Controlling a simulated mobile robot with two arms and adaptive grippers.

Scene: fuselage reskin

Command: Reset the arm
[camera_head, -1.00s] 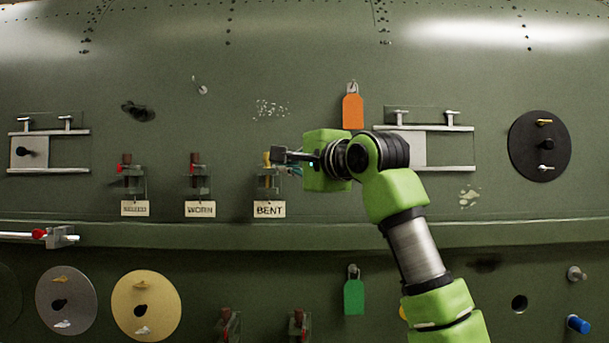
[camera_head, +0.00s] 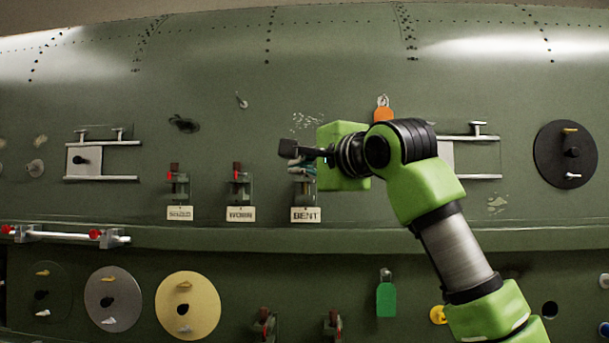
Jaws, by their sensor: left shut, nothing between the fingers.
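My left arm, green and black, rises from the lower right of the head view. Its left gripper (camera_head: 288,150) points left and is shut and empty. It appears in front of the clamp above the "BENT" label (camera_head: 305,214), covering the clamp's top. Whether it touches the clamp cannot be told. The clamps above the label that reads "WORN" (camera_head: 240,214) and above the leftmost label (camera_head: 180,213) stand clear to the left. My right gripper is not in view.
The green fuselage wall fills the view. An orange tag (camera_head: 382,114) is partly hidden behind my arm. A black disc (camera_head: 553,160) is at right, a green tag (camera_head: 386,300) below, and a yellow disc (camera_head: 205,305) lower left.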

